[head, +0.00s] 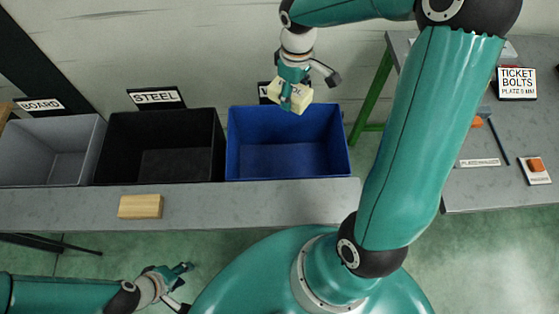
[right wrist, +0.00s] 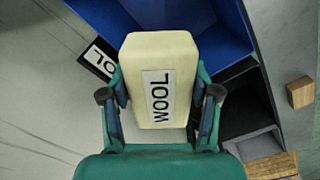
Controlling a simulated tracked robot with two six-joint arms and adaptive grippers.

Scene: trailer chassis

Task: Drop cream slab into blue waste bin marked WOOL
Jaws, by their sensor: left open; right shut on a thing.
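The cream slab (right wrist: 160,62) carries a label reading WOOL in the right wrist view. My right gripper (right wrist: 158,105) is shut on it, with a finger on each side. In the head view the slab (head: 291,97) and my right gripper (head: 294,82) are above the back edge of the blue bin (head: 237,140). The blue bin looks empty, and its sign (head: 265,93) is partly hidden behind the slab and gripper. In the right wrist view the blue bin (right wrist: 220,40) lies beyond the slab. My left gripper (head: 178,280) is open and empty in front of the bench.
A black STEEL bin (head: 120,150) and a grey BOARD bin (head: 50,145) stand left of the blue bin. A wooden block (head: 140,207) lies on the bench (head: 250,205) in front. A second table (head: 500,190) with signs and small parts stands at the right.

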